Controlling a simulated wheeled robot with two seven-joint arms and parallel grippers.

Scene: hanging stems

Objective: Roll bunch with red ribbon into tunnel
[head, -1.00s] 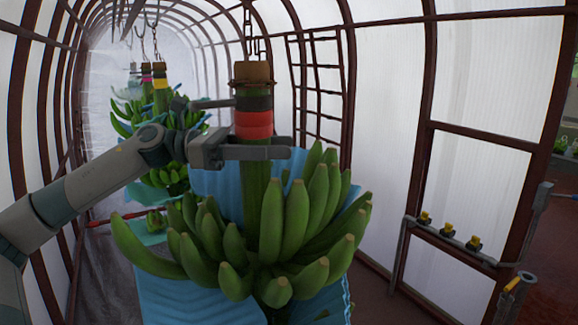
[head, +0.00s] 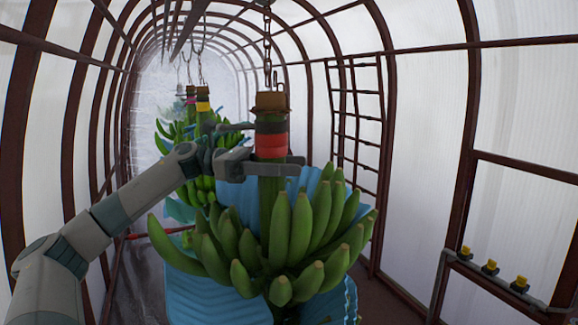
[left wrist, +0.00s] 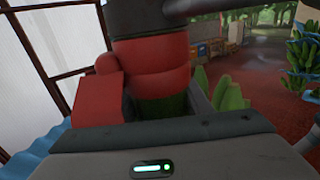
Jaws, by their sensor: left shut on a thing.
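The banana bunch with the red ribbon (head: 271,146) hangs from a chain in the middle of the head view. Its green fruit (head: 290,235) spreads below, with blue sheeting (head: 205,295) behind and under it. A black band sits above the red ribbon on the stem. My left gripper (head: 268,168) is shut around the stem just below the ribbon. In the left wrist view the red ribbon (left wrist: 150,70) is close up between the fingers. The tunnel (head: 185,90) is a run of dark hoops with misty white sheeting ahead. My right gripper is not in view.
Other bunches (head: 196,145) with yellow and pink ribbons hang farther in, behind my left arm. A ladder-like frame (head: 357,120) stands at the right wall. A rail with several yellow-topped fittings (head: 491,267) is at the lower right.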

